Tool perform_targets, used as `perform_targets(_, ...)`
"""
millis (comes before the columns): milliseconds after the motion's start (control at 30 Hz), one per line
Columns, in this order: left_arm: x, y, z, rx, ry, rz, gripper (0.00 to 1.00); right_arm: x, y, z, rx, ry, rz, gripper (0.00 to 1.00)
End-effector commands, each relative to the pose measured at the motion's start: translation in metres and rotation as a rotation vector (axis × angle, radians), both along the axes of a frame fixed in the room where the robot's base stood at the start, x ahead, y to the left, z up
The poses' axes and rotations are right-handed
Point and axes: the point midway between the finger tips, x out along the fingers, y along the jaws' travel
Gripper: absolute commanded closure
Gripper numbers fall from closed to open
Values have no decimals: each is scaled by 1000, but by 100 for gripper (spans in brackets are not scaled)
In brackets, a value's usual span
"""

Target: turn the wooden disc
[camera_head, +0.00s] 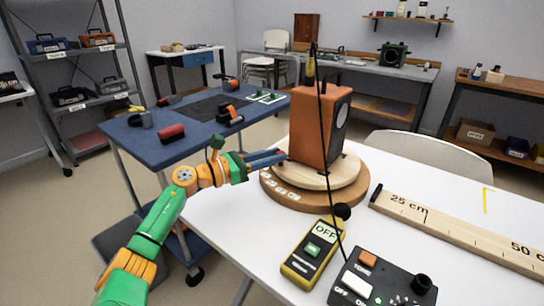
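The wooden disc (345,178) is a light round plate on a wider, darker round base (318,204) with small pale labels along its front left. Both are on the white table. An orange speaker box (312,125) with a round cone on its right face stands upright on the disc. My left gripper (284,157) reaches in from the left with its blue fingers at the disc's left edge, beside the speaker's lower left. Whether the fingertips touch the disc, and how far apart they are, I cannot tell. My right gripper is out of view.
A yellow meter reading OFF (312,252), a black control box (382,284) and a long wooden ruler (460,232) lie on the white table. A dark microphone (343,211) and hanging black cable are close in front of the disc. A blue cart (190,143) stands at the left.

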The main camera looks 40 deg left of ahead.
Motion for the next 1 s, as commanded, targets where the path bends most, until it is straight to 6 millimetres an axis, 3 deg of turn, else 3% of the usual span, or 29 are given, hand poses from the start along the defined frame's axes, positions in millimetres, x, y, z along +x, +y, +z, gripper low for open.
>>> perform_targets(33, 0, 1, 2, 0, -3, 4, 59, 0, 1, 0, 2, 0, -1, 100)
perform_targets(100, 0, 1, 1, 0, -3, 3, 42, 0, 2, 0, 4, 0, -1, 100)
perform_targets(467, -5, 3, -1, 0, 1, 3, 42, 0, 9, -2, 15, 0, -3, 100)
perform_targets(800, -55, 25, -2, -1, 1, 3, 42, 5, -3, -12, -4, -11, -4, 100)
perform_targets(1000, -65, 30, 0, -1, -2, 2, 42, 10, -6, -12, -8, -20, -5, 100)
